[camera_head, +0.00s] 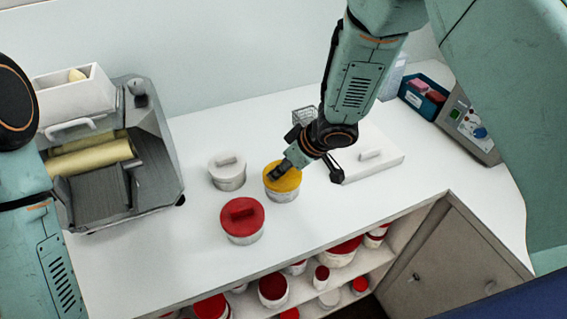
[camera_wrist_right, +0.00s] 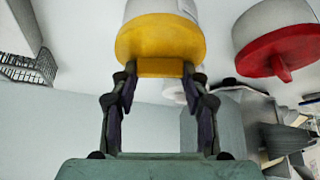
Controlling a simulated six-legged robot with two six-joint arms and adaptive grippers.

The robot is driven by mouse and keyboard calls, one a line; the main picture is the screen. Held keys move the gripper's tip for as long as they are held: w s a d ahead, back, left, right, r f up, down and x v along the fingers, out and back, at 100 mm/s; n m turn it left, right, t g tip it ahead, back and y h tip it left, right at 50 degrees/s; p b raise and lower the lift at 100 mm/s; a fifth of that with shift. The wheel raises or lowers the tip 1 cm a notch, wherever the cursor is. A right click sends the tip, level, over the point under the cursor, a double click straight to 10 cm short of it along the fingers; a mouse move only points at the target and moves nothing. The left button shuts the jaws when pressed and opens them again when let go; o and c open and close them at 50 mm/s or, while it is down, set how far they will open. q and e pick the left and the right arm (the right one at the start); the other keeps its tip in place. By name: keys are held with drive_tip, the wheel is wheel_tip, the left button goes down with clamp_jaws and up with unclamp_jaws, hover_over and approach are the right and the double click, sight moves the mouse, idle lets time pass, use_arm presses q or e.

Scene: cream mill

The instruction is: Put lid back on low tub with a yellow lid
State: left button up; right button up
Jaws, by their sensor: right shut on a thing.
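The low white tub (camera_head: 284,197) stands on the white counter with its round yellow lid (camera_head: 289,182) over its top. The lid looks level and centred; I cannot tell if it is fully seated. My right gripper (camera_head: 279,170) is shut on the lid's yellow bar handle from above. In the right wrist view, my right gripper (camera_wrist_right: 160,85) has its two fingers on either side of the handle (camera_wrist_right: 160,68), with the yellow lid (camera_wrist_right: 160,38) against the tub (camera_wrist_right: 162,9). My left arm shows at the left edge of the head view, but its gripper is out of sight.
A red-lidded tub (camera_head: 243,222) and a white-lidded tub (camera_head: 227,172) stand close by on the left. A grey roller machine (camera_head: 140,150) is farther left. A flat white slab with a handle (camera_head: 388,150) lies right. Shelves below hold several red-lidded tubs.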

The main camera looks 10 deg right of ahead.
idle(0.3)
drive_tip(key=o, duration=1.2)
drive_tip(key=shift+o, duration=0.2)
drive_tip(key=o, duration=0.5)
drive_tip(key=shift+c, duration=0.2)
drive_tip(key=shift+r, duration=0.1)
wheel_tip(320, 180, up, 4)
drive_tip(key=p, duration=0.5)
drive_tip(key=shift+r, duration=0.25)
drive_tip(key=shift+f, duration=0.1)
drive_tip(key=shift+c, duration=0.3)
